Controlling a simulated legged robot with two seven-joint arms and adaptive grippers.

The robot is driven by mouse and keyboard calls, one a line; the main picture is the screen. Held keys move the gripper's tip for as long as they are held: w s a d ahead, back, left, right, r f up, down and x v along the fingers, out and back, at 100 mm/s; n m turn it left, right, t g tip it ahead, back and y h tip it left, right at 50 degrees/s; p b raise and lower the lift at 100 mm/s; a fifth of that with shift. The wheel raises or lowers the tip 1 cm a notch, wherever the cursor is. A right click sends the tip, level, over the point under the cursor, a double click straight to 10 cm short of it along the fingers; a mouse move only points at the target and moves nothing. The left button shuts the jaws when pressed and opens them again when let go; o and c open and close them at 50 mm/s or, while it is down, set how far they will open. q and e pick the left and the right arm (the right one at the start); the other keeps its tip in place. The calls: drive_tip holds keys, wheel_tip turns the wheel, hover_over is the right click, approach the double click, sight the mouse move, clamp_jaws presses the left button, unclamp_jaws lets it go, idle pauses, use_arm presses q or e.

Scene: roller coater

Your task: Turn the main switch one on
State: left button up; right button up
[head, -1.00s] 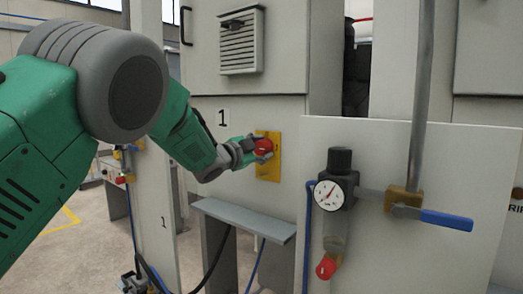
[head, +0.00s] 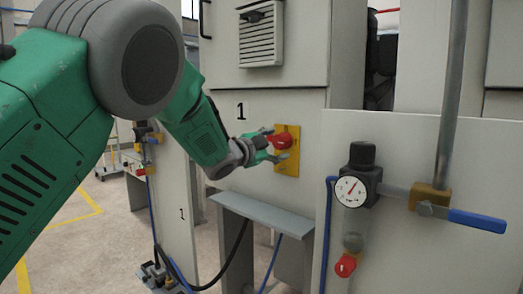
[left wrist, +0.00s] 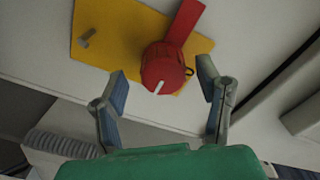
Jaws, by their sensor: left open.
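The main switch one is a red rotary knob (head: 283,141) on a yellow plate (head: 288,168), on the grey cabinet below the label "1". In the left wrist view the red knob (left wrist: 163,68) has a white mark, and a red handle bar reaches up and right from it over the yellow plate (left wrist: 117,30). My left gripper (head: 276,145) is open at the knob, its fingers spread. In the left wrist view the fingertips of the left gripper (left wrist: 162,78) are on either side of the knob, with visible gaps. My right gripper is not in view.
A grey shelf (head: 262,214) juts out below the switch. To the right are a pressure gauge (head: 351,191), a red knob (head: 345,265) under it, and a pipe valve with a blue handle (head: 477,220). Hoses hang below the shelf.

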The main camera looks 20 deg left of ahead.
use_arm(q)
drive_tip(key=v, duration=0.9)
drive_tip(key=shift+a, duration=0.1)
drive_tip(key=s+a+f+n+g+y, duration=0.1)
drive_tip(key=s+f+n+g+y, duration=0.3)
drive_tip(key=f, duration=0.8)
drive_tip(key=s+f+n+g+h, duration=0.1)
drive_tip(key=s+f, duration=0.4)
drive_tip(key=f, duration=0.6)
drive_tip(key=s+a+f+n+g+y, duration=0.1)
drive_tip(key=s+f+n+g+y, duration=0.3)
drive_tip(key=f, duration=0.8)
drive_tip(key=s+f+n+g, duration=0.1)
drive_tip(key=s+f, duration=0.4)
drive_tip(key=s, duration=0.6)
drive_tip(key=s+f+n+g, duration=0.2)
drive_tip(key=s+f+g, duration=0.2)
drive_tip(key=s, duration=0.7)
drive_tip(key=s+f+n+g, duration=0.1)
drive_tip(key=s+f+g, duration=0.1)
drive_tip(key=s+f, duration=0.5)
drive_tip(key=s+d, duration=0.1)
drive_tip(key=s, duration=0.4)
drive_tip(key=shift+f+n+h, duration=0.35)
drive_tip(key=shift+n+h, duration=0.05)
